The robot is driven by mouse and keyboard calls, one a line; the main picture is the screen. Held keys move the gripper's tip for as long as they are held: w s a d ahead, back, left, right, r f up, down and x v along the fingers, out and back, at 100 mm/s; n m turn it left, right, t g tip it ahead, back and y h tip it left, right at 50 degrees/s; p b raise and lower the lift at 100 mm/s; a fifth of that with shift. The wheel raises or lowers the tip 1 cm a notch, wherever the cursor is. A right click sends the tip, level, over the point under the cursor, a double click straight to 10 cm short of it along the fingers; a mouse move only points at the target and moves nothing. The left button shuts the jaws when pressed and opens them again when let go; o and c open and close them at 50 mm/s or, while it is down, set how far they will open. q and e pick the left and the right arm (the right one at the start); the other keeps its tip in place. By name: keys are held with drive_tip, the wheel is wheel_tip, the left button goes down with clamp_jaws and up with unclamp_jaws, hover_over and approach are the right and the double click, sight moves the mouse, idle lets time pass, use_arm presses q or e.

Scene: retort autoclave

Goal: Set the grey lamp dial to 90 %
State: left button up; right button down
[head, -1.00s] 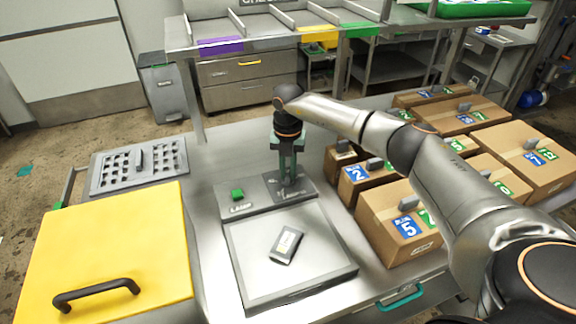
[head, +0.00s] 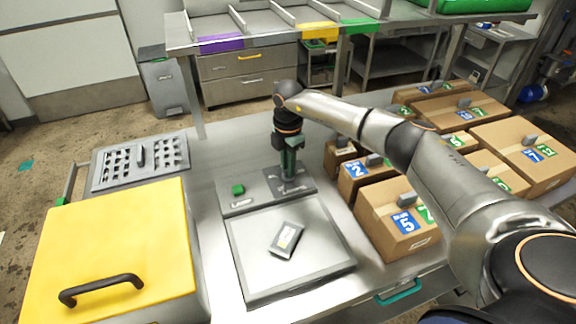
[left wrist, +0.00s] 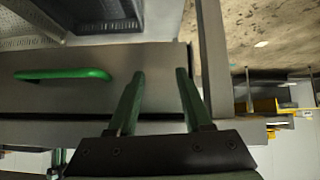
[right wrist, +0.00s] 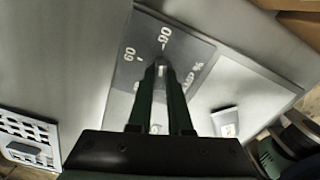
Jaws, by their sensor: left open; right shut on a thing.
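The grey lamp dial (right wrist: 161,66) sits on a dark grey plate (right wrist: 140,70) with printed marks, among them 60, 90 and a partly covered label ending in a percent sign. My right gripper (right wrist: 161,74) points down and is shut on the dial; the dial's visible end points close to the 90 mark. The fingers hide most of the dial. In the head view my right gripper (head: 289,170) stands over the plate's right part, and the dial is hardly visible. My left gripper (left wrist: 157,72) is open and empty, near a green bar handle (left wrist: 62,75), out of the head view.
A green button (head: 238,189) is left of the dial. In front, a handheld device (head: 287,240) lies on a pale square panel (head: 255,280). Numbered cartons (head: 400,225) stand close on the right. A yellow lid (head: 110,245) and a perforated tray (head: 115,175) are on the left.

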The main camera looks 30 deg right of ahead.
drive_tip(key=shift+w+d+r+m, duration=0.1)
drive_tip(key=shift+m, duration=0.3)
drive_tip(key=c, duration=0.8)
unclamp_jaws()
drive_tip(key=shift+c, duration=0.2)
wheel_tip(320, 180, up, 12)
drive_tip(key=b, duration=0.1)
drive_tip(key=shift+r+b, duration=0.25)
drive_tip(key=shift+b, duration=0.15)
drive_tip(key=shift+f, duration=0.1)
